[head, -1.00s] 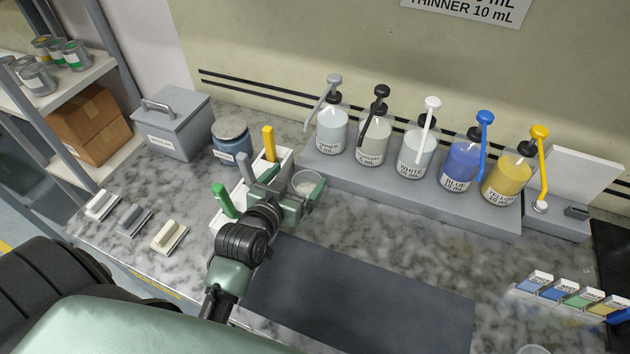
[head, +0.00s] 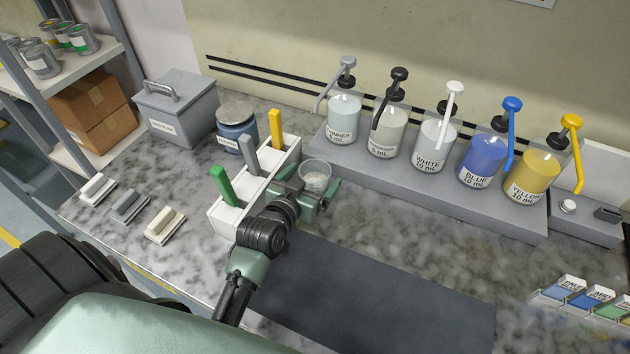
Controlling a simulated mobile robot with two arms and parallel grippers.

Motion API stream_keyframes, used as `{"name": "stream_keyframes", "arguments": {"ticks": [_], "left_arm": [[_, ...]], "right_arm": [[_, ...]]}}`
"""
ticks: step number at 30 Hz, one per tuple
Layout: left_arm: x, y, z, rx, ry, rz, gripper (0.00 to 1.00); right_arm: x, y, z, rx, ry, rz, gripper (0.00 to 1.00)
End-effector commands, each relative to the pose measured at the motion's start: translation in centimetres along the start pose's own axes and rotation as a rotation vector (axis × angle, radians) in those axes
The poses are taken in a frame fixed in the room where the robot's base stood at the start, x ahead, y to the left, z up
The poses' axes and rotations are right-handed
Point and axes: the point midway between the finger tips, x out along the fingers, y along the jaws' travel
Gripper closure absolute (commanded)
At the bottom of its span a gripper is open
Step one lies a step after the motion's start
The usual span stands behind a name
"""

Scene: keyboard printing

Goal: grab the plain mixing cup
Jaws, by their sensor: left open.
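The plain mixing cup (head: 317,174) is a small clear cup with a pale inside. It stands upright on the marble counter, between the white holder and the pump bottle platform. My left gripper (head: 312,190) is open at the cup's near side, its green fingers spread close to the cup's left and lower right. I cannot tell whether the fingers touch it. The gripper hides the cup's lower near part. My right gripper is not in view.
A white holder (head: 222,216) with green, grey and yellow-handled tools stands close left of my gripper. The grey platform (head: 400,178) bears several pump bottles behind the cup. A dark mat (head: 380,295) lies flat in front. Colour sample cards (head: 585,298) are at the right.

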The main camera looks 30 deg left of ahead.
Motion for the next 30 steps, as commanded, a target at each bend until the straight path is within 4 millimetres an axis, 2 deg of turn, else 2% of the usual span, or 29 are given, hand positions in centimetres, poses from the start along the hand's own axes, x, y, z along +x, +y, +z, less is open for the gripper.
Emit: {"name": "stream_keyframes", "arguments": {"ticks": [4, 9, 17, 24, 26, 30], "left_arm": [[2.3, 0.0, -0.2, -0.001, -0.001, 0.0, 0.04], [4.1, 0.0, 0.0, 0.0, 0.0, 0.0, 0.04], [4.3, 0.0, 0.1, 0.001, 0.0, 0.0, 0.04], [4.3, 0.0, 0.1, 0.001, -0.001, 0.0, 0.71], [4.3, 0.0, 0.1, 0.001, 0.001, 0.0, 0.83], [4.3, 0.0, 0.0, 0.001, 0.001, 0.0, 0.83]], "right_arm": [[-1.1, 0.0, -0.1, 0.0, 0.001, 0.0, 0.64], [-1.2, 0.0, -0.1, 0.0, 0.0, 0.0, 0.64], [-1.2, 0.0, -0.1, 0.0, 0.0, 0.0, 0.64], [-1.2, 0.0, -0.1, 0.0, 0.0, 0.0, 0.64], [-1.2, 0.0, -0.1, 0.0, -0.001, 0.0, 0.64], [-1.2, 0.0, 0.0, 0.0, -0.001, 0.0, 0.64]]}}
